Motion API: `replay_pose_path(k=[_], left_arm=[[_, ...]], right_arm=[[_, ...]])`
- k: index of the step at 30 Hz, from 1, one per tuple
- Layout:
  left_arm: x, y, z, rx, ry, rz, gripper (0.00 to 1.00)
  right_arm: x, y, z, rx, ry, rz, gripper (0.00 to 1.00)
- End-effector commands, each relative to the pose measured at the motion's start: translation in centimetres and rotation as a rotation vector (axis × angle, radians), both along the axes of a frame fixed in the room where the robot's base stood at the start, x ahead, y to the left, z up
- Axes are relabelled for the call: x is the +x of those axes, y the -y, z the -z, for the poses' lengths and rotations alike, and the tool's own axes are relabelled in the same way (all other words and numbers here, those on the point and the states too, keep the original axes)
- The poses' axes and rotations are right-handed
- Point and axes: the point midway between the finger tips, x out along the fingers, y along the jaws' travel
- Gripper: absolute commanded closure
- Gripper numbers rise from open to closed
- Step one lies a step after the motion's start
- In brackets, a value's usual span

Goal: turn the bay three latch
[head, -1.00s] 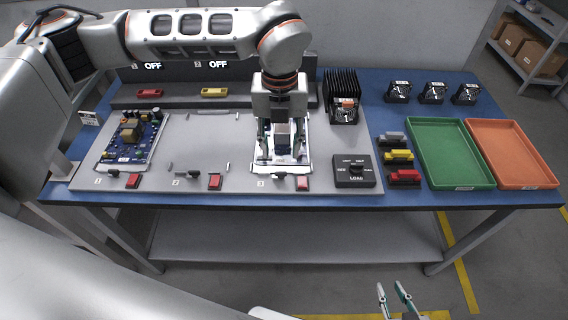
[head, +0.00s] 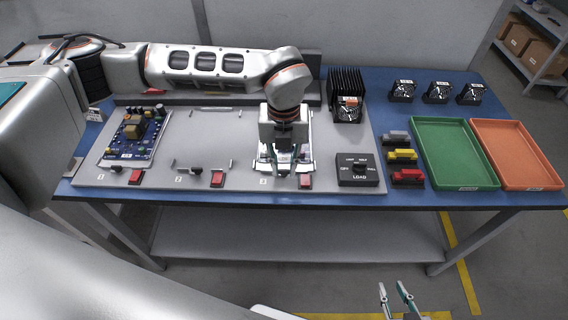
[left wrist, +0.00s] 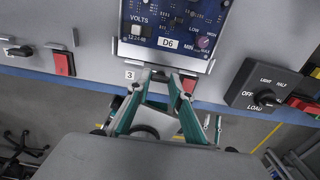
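My left gripper (head: 282,173) reaches down at the front of bay three, over the latch spot. In the left wrist view its teal-lined fingers (left wrist: 160,77) stand apart, with a gap between the tips, just below the board's lower edge. The bay three latch is mostly hidden by the fingers; I cannot tell whether they touch it. The bay three board (left wrist: 170,32), marked D6, lies in its bay. A red block (head: 305,181) is right of the fingers. My right gripper (head: 396,300) is open and empty, low in front of the table.
Bay two is empty, with a dark latch (head: 196,170) and red block (head: 217,179). A board (head: 137,135) lies in bay one. The black LOAD switch box (head: 358,170) stands close right of bay three. Farther right are small coloured blocks, a green tray (head: 463,188) and an orange tray (head: 530,187).

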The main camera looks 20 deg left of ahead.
Motion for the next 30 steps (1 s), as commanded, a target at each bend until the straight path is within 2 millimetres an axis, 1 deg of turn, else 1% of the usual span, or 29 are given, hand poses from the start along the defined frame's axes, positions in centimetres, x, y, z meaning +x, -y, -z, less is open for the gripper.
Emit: replay_pose_path(k=[1, 2, 10, 14, 20, 30], left_arm=[[0.0, 0.0, 0.0, 0.0, 0.0, 0.0, 0.96], [0.0, 0.0, 0.0, 0.0, 0.0, 0.0, 1.0], [0.0, 0.0, 0.0, 0.001, 0.0, 0.01, 1.0], [0.0, 0.0, -0.1, 0.001, 0.0, 0.046, 1.0], [0.0, 0.0, -0.2, 0.001, 0.001, 0.161, 1.0], [0.0, 0.0, -0.2, 0.002, 0.001, 0.47, 1.0]], right_arm=[[0.0, 0.0, 0.0, 0.0, 0.0, 0.0, 0.75], [0.0, 0.0, 0.0, 0.0, 0.0, 0.0, 0.75], [0.0, 0.0, 0.0, 0.0, 0.0, 0.0, 0.75], [0.0, 0.0, -0.1, 0.001, 0.0, 0.001, 0.75], [0.0, 0.0, -0.3, 0.0, -0.002, 0.001, 0.75], [0.3, 0.0, -1.4, 0.001, 0.007, 0.001, 0.75]])
